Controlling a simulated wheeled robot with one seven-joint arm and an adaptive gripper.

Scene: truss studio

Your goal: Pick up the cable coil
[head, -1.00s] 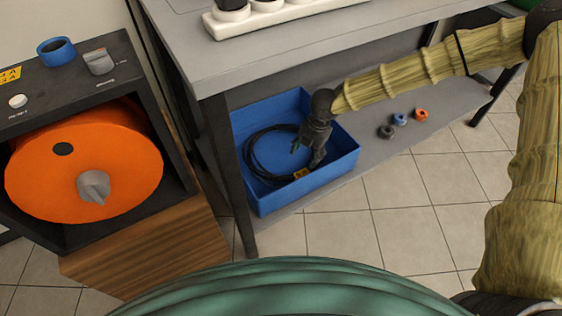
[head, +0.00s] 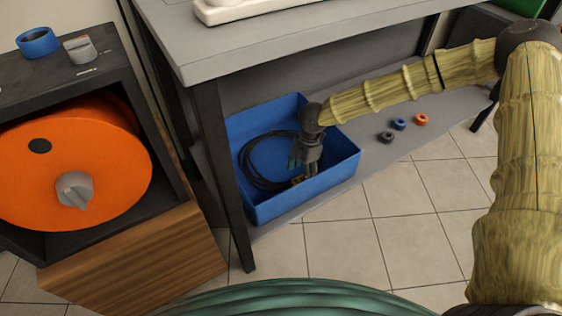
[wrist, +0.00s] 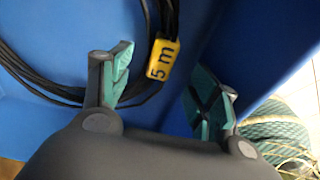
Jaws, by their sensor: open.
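The cable coil (head: 249,172) is a black loop lying in a blue bin (head: 335,171) on the lower shelf of the grey bench. My gripper (head: 303,175) is inside the bin at the coil's right side, pointing down. In the wrist view my gripper (wrist: 160,92) is open with teal finger pads. The coil's bundled strands (wrist: 169,22) and its yellow "5 m" tag (wrist: 161,60) show between the spread fingers, nearer the left one. The left finger overlaps part of the coil in the picture. I cannot tell whether it touches the cable.
The bench top (head: 300,45) overhangs the bin, and a dark leg (head: 222,170) stands at its left. Black (head: 386,137), blue (head: 399,124) and orange (head: 421,119) rolls lie on the shelf to the right. An orange reel (head: 75,165) stands at left.

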